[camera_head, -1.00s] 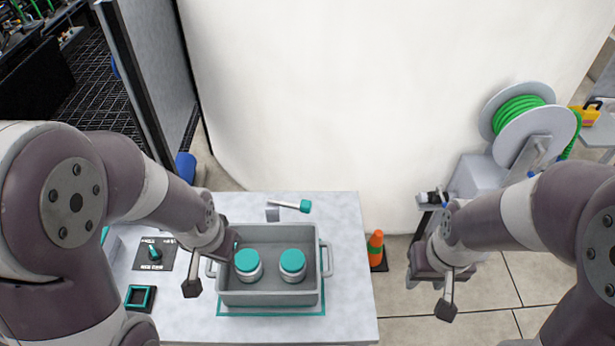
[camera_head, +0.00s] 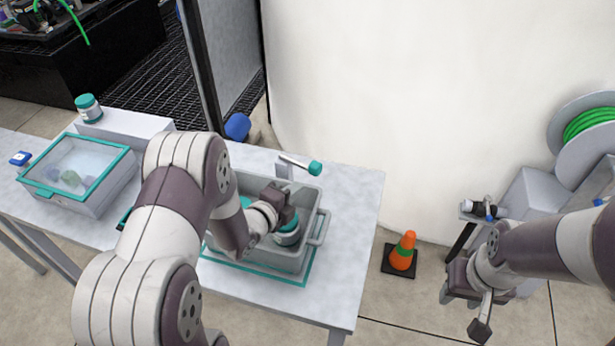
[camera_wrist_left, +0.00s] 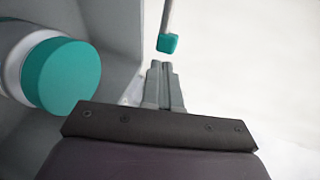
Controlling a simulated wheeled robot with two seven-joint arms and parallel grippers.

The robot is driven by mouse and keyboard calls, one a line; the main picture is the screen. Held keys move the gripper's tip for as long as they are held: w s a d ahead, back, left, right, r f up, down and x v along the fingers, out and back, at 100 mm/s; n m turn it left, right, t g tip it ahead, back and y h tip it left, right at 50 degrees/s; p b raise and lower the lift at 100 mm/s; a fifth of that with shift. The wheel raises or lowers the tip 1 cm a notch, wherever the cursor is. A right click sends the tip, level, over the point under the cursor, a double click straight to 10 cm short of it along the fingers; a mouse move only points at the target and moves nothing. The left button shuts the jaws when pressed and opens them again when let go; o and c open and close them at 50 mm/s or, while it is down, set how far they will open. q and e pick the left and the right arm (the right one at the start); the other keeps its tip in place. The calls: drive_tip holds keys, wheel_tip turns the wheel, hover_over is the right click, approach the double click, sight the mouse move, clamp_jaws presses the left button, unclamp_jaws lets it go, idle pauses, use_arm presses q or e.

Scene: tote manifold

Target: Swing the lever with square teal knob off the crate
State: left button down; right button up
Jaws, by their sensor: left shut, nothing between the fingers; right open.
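The lever is a thin grey rod with a square teal knob (camera_head: 315,168). It runs rightward from a small grey post at the back of the grey crate (camera_head: 317,207). The knob appears at the crate's back right corner; I cannot tell if it overhangs the rim. My left gripper (camera_head: 284,196) is over the crate, its fingertips hidden in the head view. In the left wrist view its fingers (camera_wrist_left: 161,68) are shut and empty, pointing at the knob (camera_wrist_left: 168,43) just beyond them, apparently apart. My right gripper (camera_head: 482,322) is open, off the table's right side.
The crate holds teal-lidded jars (camera_head: 288,236); one lid is close left of my fingers in the wrist view (camera_wrist_left: 62,77). A lidded glass-top box (camera_head: 88,203) and another jar (camera_head: 89,108) are at left. A cone (camera_head: 403,252) stands on the floor. The table's right part is clear.

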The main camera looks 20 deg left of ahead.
sight(316, 170)
use_arm(q)
drive_tip(key=x, duration=0.4)
drive_tip(key=shift+w+r+p, duration=0.25)
drive_tip(key=shift+w+p, duration=0.05)
drive_tip(key=shift+w, duration=0.1)
drive_tip(key=shift+w+d, duration=0.3)
drive_tip(key=shift+w, duration=0.4)
drive_tip(key=w+b, duration=0.1)
drive_tip(key=w+d+b, duration=0.1)
drive_tip(key=b, duration=0.1)
drive_tip(key=shift+d+f+b, duration=0.3)
drive_tip(key=shift+f, duration=0.05)
drive_tip(key=shift+w+d+r, duration=0.1)
drive_tip(key=shift+w+r, duration=0.1)
drive_tip(key=shift+w, duration=0.1)
drive_tip(key=shift+r, duration=0.25)
